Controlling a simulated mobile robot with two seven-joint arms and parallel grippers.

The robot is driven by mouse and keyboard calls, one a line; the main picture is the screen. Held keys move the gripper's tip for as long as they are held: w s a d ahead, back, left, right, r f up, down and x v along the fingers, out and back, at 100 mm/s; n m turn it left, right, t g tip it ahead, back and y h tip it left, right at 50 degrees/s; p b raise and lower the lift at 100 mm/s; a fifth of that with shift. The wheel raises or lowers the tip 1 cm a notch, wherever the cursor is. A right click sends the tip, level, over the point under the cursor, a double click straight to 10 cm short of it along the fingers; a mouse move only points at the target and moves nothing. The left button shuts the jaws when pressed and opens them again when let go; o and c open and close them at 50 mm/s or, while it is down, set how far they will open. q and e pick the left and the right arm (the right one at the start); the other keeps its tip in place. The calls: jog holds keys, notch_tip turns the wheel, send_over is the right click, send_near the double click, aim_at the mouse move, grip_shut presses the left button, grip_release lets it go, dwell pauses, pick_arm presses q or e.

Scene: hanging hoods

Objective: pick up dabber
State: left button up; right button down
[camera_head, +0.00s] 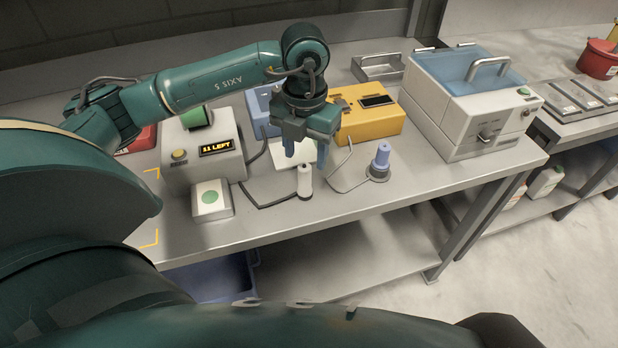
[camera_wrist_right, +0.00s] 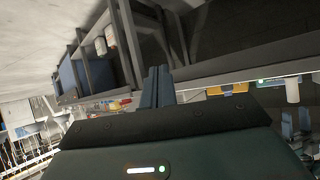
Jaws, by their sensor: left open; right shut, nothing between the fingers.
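A blue knobbed piece (camera_head: 381,157), which looks like the dabber, stands upright in a round grey base on the bench. A small white cylinder (camera_head: 305,183) stands to its left, nearer the front edge, beside a dark cable. My left gripper (camera_head: 306,153) points down with its blue fingers apart and nothing seen between them. It is above and behind the white cylinder, left of the blue piece; its exact height is hard to tell. My right gripper (camera_wrist_right: 158,86) shows in the right wrist view with its fingers together and empty, away from these pieces.
A grey box reading "LEFT" (camera_head: 203,158) and a white green-button box (camera_head: 211,201) stand at left. A yellow case (camera_head: 372,122) is behind, a blue-lidded machine (camera_head: 470,105) at right. A loose cable loops near the blue piece. The front bench strip (camera_head: 350,205) is clear.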

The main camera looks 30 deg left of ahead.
aim_at(305, 179)
pick_arm(q)
notch_tip(305, 179, down, 3)
jog(key=shift+f, duration=0.2)
jog(key=shift+w+a+f+p, duration=0.15)
jog(key=shift+f+p, duration=0.25)
jog(key=shift+f, duration=1)
jog(key=shift+w+a+f+p, duration=0.1)
jog(key=shift+f+p, duration=0.25)
jog(key=shift+f, duration=1)
jog(key=shift+c, duration=0.2)
jog(key=c, duration=1)
